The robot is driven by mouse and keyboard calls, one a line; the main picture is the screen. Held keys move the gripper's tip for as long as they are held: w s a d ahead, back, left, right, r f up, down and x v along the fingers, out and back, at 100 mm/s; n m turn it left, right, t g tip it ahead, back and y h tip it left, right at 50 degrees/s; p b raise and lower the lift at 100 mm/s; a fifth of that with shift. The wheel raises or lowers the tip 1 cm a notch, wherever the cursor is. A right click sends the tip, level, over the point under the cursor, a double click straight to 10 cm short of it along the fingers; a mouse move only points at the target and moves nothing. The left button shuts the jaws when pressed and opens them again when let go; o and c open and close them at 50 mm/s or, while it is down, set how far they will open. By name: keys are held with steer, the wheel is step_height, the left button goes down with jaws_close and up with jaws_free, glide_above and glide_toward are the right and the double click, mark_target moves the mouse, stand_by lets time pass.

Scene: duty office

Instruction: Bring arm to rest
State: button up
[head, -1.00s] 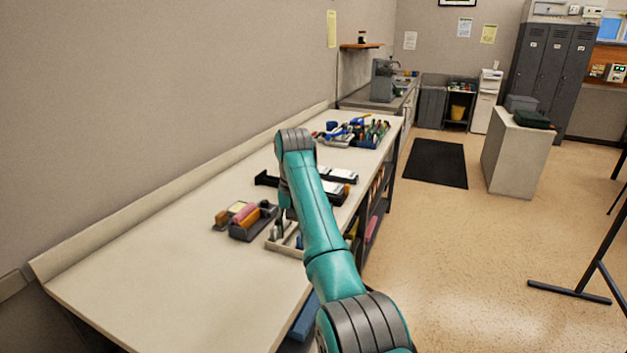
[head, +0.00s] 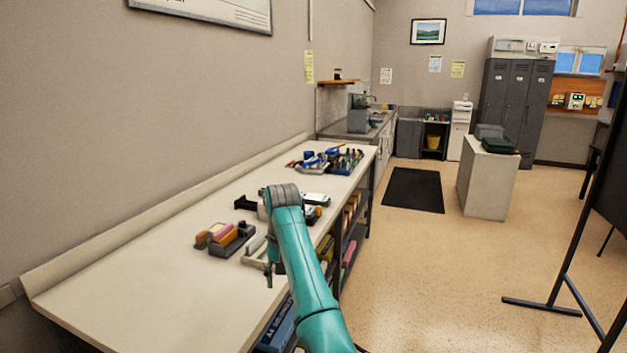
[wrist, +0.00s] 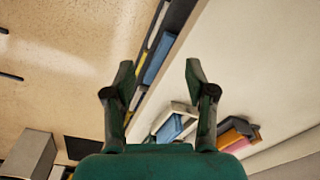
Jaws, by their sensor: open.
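My teal arm reaches forward over the front edge of the workbench (head: 130,270) in the head view, with its grey joint cap over the bench. My gripper (wrist: 159,72) shows in the wrist view with its two dark green fingers spread apart and nothing between them. In the head view only a small dark part of the gripper shows beside the arm, and the rest is hidden. The wrist view looks down past the fingers at the bench edge and the floor.
A dark holder with coloured blocks (head: 228,238) sits on the bench left of my arm. A pale tray (head: 254,248) is partly behind the arm. Tools lie farther back (head: 325,160). Shelves (head: 350,235) are under the bench. Floor (head: 425,270) to the right is clear up to a dark-framed stand (head: 565,260).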

steer(key=s+d+f+t, duration=0.1)
steer(key=s+d+f, duration=0.15)
steer(key=f, duration=0.65)
steer(key=s+d+f+t, duration=0.1)
steer(key=d+f, duration=0.2)
steer(key=f, duration=0.6)
steer(key=s+d+f+t, duration=0.1)
steer(key=s+d+f, duration=0.1)
steer(key=f, duration=0.7)
steer(key=s+d+f+t, duration=0.2)
steer(key=s+d+f, duration=0.4)
steer(key=s, duration=0.4)
steer(key=s+d+f+t, duration=0.2)
steer(key=s+d+f, duration=0.2)
steer(key=s+f, duration=0.5)
steer(key=s+d+r+m+t, duration=0.1)
steer(key=s+d+r+t, duration=0.15)
steer(key=s, duration=0.95)
steer(key=s+d+r+t, duration=0.1)
steer(key=s+d+r, duration=0.3)
steer(key=s, duration=0.8)
steer(key=s+d+r+t, duration=0.1)
steer(key=s+r+t, duration=0.1)
steer(key=s+r, duration=0.6)
steer(key=s+d+r+t, duration=0.1)
steer(key=s+r, duration=0.7)
steer(key=r, duration=0.6)
steer(key=shift+d+r+t, duration=0.15)
steer(key=shift+r+t, duration=0.2)
steer(key=shift+r, duration=0.05)
